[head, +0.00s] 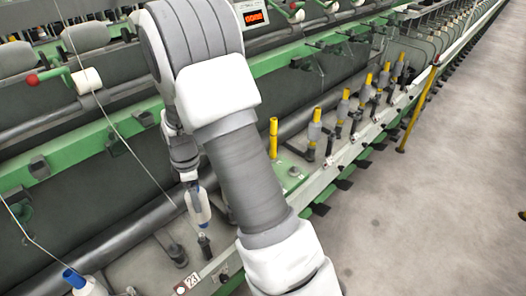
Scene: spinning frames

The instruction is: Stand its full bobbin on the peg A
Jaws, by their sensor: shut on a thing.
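My gripper (190,182) is shut on a full bobbin (198,207), a pale wound bobbin that hangs nearly upright with a slight tilt. The bobbin is above the green-and-grey machine's rail. A short dark peg (204,246) stands bare just below the bobbin's lower end; a small gap seems to lie between them. No letter A is readable, so I cannot tell from a mark which peg is A. Another dark peg (177,255) stands to its left. My arm covers the rail to the right of the bobbin.
A white bobbin with a blue top (80,282) stands at the lower left, with thread running up from it. A yellow tube (273,138) and several yellow-topped bobbins (314,131) stand farther along the rail.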

